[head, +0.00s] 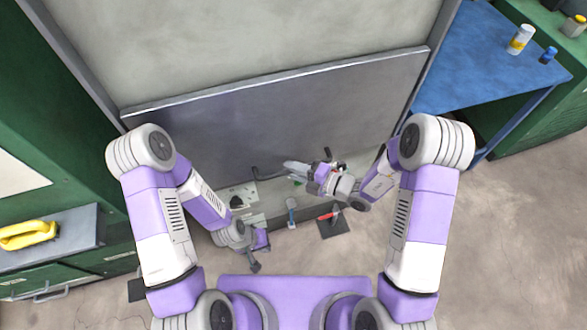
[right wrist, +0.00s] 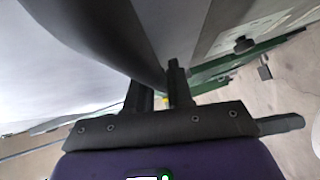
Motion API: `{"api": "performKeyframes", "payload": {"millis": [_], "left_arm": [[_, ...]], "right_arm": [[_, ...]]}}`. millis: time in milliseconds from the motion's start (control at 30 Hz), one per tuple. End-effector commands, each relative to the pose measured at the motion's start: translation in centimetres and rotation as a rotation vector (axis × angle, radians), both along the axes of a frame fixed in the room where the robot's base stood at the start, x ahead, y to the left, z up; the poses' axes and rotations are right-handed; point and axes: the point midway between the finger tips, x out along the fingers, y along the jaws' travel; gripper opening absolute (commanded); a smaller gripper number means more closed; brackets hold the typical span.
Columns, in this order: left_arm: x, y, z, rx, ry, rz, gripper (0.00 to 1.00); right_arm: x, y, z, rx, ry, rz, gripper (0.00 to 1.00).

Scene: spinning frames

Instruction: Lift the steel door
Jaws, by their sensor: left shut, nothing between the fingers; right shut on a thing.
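The steel door (head: 270,115) is a wide grey metal panel with a bright top edge, set between two side posts. It stands part way up, with a pale space above it. A dark bar handle (head: 266,175) shows at its lower edge. My right gripper (head: 298,167) is at this handle and shut on it. In the right wrist view the handle is a thick dark bar (right wrist: 105,35) at the fingers (right wrist: 160,88), and it hides part of the door. My left gripper (head: 254,267) is shut and empty, low in front of the door and apart from it.
Small tools and a dark pad (head: 333,224) lie below the door. A blue table (head: 465,60) with a white bottle (head: 520,39) stands at the right. Green cabinets stand at the left, with a yellow object (head: 28,234) on a grey top. The floor at the right is clear.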

Motion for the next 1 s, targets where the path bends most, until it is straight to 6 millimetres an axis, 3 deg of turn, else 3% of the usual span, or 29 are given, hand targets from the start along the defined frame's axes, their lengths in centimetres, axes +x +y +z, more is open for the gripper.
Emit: {"api": "performKeyframes", "payload": {"millis": [33,1000], "left_arm": [[0.0,0.0,1.5,0.0,0.0,0.0,0.0],[0.0,0.0,22.9,0.0,0.0,0.0,0.0]], "right_arm": [[0.1,0.0,1.7,0.005,-0.005,-0.002,0.0],[0.1,0.0,24.5,0.006,-0.008,-0.002,0.0]]}}
